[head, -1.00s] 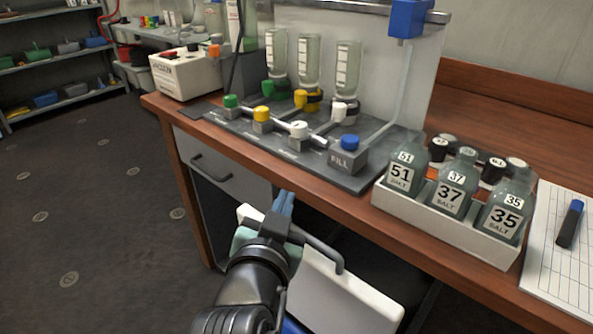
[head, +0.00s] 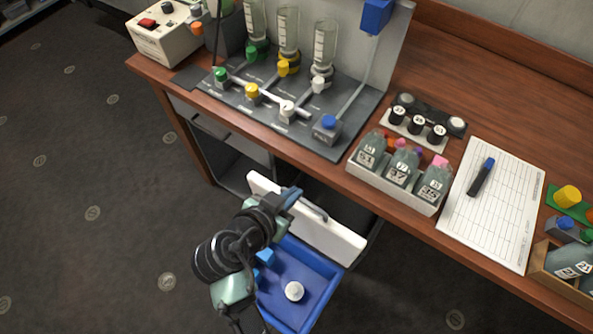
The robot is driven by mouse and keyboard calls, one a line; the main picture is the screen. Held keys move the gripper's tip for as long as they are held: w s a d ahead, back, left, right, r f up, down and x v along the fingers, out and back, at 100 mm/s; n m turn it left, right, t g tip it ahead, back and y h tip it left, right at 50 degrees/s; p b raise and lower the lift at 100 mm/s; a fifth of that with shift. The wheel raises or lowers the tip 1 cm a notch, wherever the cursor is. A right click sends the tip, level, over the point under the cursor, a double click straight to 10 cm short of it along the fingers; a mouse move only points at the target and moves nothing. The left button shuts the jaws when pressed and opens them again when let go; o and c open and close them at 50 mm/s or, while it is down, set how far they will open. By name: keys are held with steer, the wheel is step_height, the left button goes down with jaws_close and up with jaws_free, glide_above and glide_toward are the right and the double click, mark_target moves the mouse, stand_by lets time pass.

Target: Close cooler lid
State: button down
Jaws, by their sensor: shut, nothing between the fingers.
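The cooler (head: 325,278) is an open blue box below the bench edge, in front of the desk. Its white lid (head: 338,240) stands up along the bench side of the box, with a dark grey handle (head: 305,208) on it. My gripper (head: 293,193) is shut and empty, by the lid's upper edge near the left end of the handle. I cannot tell whether it touches the lid. My arm hides the left part of the lid and box. A white-topped round item (head: 294,291) and a blue item (head: 266,258) show inside.
The wooden bench (head: 400,224) runs above and behind the cooler. It bears a valve panel (head: 258,110), a rack of salt bottles (head: 395,191), a paper sheet (head: 490,205) with a blue marker (head: 481,177), and a white box (head: 165,38). Dark floor (head: 80,220) is clear at left.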

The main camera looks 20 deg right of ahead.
mark_target(304, 200)
steer(key=shift+g, duration=0.3)
steer(key=x, duration=0.6)
steer(key=p+x, duration=0.1)
steer(key=x, duration=0.2)
steer(key=shift+s+d+r, duration=0.1)
steer(key=shift+s+d, duration=0.1)
steer(key=shift+d, duration=0.3)
steer(key=shift+s+a+f+p, duration=0.25)
steer(key=shift+s+a+p, duration=0.4)
steer(key=shift+a, duration=0.35)
steer(key=shift+s+a+f, duration=0.2)
steer(key=shift+s+a, duration=0.35)
steer(key=shift+a, duration=0.05)
steer(key=shift+f, duration=0.1)
